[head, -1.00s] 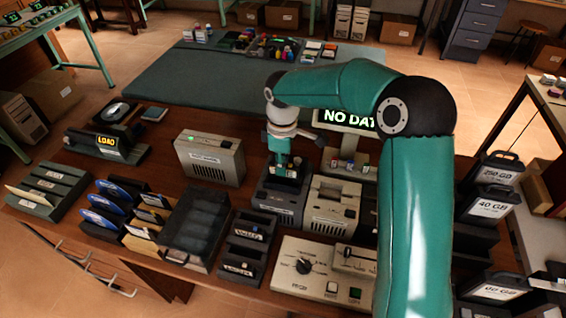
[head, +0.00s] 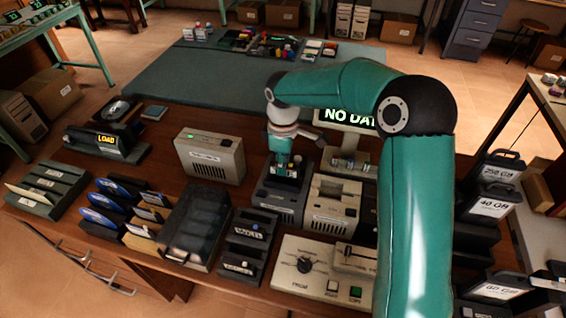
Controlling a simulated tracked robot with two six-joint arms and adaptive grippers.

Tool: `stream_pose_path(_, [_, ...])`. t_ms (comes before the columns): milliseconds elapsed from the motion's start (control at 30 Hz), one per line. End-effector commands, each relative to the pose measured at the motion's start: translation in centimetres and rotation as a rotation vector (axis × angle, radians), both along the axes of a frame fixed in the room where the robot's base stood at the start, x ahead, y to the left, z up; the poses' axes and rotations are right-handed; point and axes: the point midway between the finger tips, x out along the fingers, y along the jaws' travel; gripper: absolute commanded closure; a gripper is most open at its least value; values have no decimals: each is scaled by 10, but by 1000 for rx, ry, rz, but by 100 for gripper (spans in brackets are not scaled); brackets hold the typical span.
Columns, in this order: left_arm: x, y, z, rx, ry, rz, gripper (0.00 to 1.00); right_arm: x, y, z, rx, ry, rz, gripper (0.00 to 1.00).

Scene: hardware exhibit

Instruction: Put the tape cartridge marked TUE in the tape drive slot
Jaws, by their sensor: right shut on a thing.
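My right gripper (head: 284,165) points down over a dark grey desktop unit (head: 277,206), which looks like the tape drive. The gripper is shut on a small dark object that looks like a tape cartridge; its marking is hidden. The object is at the top of the unit, and I cannot tell how far it sits in the slot. A black rack (head: 233,250) left of the unit holds dark cartridges with white labels too small to read surely. My left gripper is not in view.
A beige box (head: 210,157) stands to the left and another beige unit (head: 332,205) sits close on the right. A control panel with a knob (head: 305,264) is in front. A "NO DATA"-like display (head: 350,118) stands behind. The green mat (head: 190,90) has free room.

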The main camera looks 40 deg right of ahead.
Motion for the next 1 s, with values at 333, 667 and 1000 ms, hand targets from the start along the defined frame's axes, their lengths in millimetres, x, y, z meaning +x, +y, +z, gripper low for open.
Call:
stream_pose_path(333, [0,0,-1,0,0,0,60,0,0,-2,0,0,-1,100])
stream_pose_path(667, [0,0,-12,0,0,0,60,0,0,-16,0,0,-1,100])
stream_pose_path(1000, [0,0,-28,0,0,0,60,0,0,-37,0,0,0,100])
